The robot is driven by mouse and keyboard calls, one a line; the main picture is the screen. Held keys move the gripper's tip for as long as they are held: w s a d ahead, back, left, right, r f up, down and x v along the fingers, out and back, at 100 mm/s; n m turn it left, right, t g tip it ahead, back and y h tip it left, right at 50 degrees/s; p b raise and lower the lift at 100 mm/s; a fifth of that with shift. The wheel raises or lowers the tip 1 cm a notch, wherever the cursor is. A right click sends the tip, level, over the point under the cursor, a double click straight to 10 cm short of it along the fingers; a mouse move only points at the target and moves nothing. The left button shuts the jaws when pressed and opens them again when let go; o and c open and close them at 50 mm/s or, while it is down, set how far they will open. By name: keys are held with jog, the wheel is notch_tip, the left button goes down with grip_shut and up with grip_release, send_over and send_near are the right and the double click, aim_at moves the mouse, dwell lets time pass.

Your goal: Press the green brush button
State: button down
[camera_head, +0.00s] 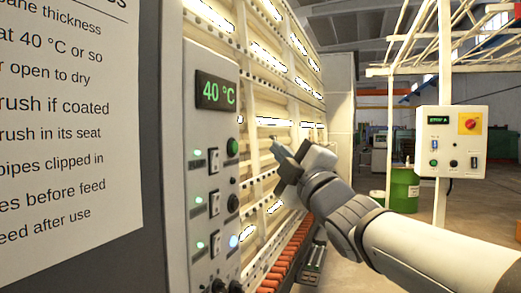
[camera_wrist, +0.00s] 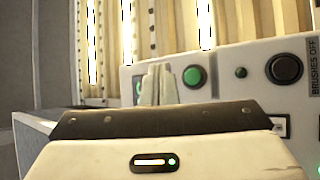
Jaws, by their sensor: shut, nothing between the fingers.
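A round green button (camera_head: 233,147) sits on the grey control panel (camera_head: 180,120) at the left, below the 40 °C display (camera_head: 215,92). The button also shows in the wrist view (camera_wrist: 193,76), just right of my fingertips. I see no readable label beside it. A black button (camera_wrist: 285,69) further right is labelled "BRUSHES OFF". My gripper (camera_head: 280,153) is shut and empty, to the right of the panel in the head view. In the wrist view my gripper (camera_wrist: 158,82) overlaps the display end of the panel; contact with the panel cannot be seen.
Rocker switches (camera_head: 214,160) and lit lamps line the panel. A separate box with a red knob (camera_head: 470,123) stands at the right, near a green drum (camera_head: 404,190).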

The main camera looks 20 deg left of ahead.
aim_at(234, 148)
jog(key=shift+w+a+b, duration=0.15)
jog(key=shift+a+b, duration=0.3)
jog(key=shift+a, duration=1)
jog(key=shift+w+a+b, duration=0.1)
jog(key=shift+a+b, duration=0.35)
jog(key=shift+a, duration=1)
jog(key=shift+a, duration=0.1)
jog(key=shift+a+b, duration=0.35)
jog(key=shift+b, duration=0.2)
jog(key=shift+a+b, duration=0.4)
jog(key=shift+d, duration=0.1)
dwell(0.4)
jog(key=shift+d, duration=0.7)
